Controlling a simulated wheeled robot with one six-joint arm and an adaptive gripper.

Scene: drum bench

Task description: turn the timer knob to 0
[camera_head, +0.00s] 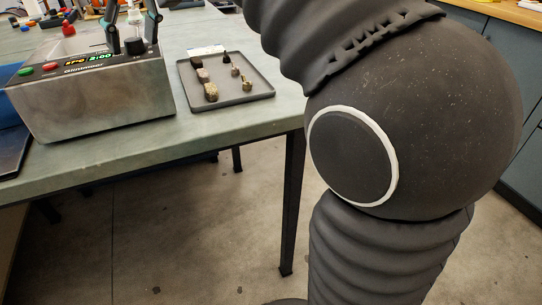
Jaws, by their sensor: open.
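The metal machine (98,100) stands on the bench at the left, with a sloped black control panel. The timer knob (134,46) is a dark round knob at the right end of that panel. A lit display (88,60) shows orange and green digits; the green ones seem to read 2:00. My gripper (132,42) comes down from the top edge of the picture. Its two dark fingers are open, one on each side of the knob. I cannot tell whether they touch it. The knob's pointer mark is too small to make out.
A red button (51,67) and a green button (25,71) sit left of the display. A grey tray (245,97) with several small pieces lies right of the machine on the bench (245,125). My dark arm blocks much of the right side.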

